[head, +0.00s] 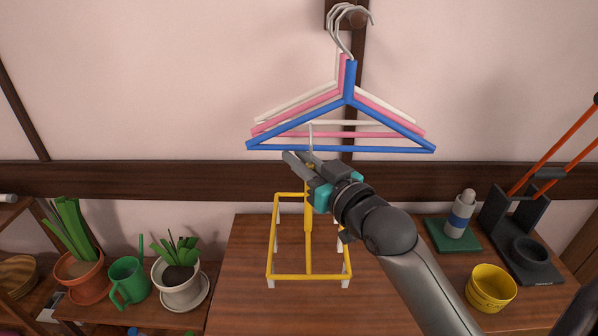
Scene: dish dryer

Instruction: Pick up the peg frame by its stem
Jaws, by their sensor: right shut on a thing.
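The peg frame (308,276) is a yellow rectangular frame with a middle bar, white pegs at its corners, an upright yellow stem and a thin grey hook on top. It is at the wooden table, left of its middle; I cannot tell whether its pegs touch the tabletop. My right gripper (305,166) comes in from the lower right and is shut on the upper stem, just below the hook. The gripper hides part of the stem. My left gripper is not in view.
Blue, pink and white hangers (348,100) hang on a wall peg just behind the hook. On the table's right are a yellow cup (491,288), a bottle (460,214) on a green mat, and a dark stand (522,240). Potted plants (181,274) and a green watering can (129,280) stand left.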

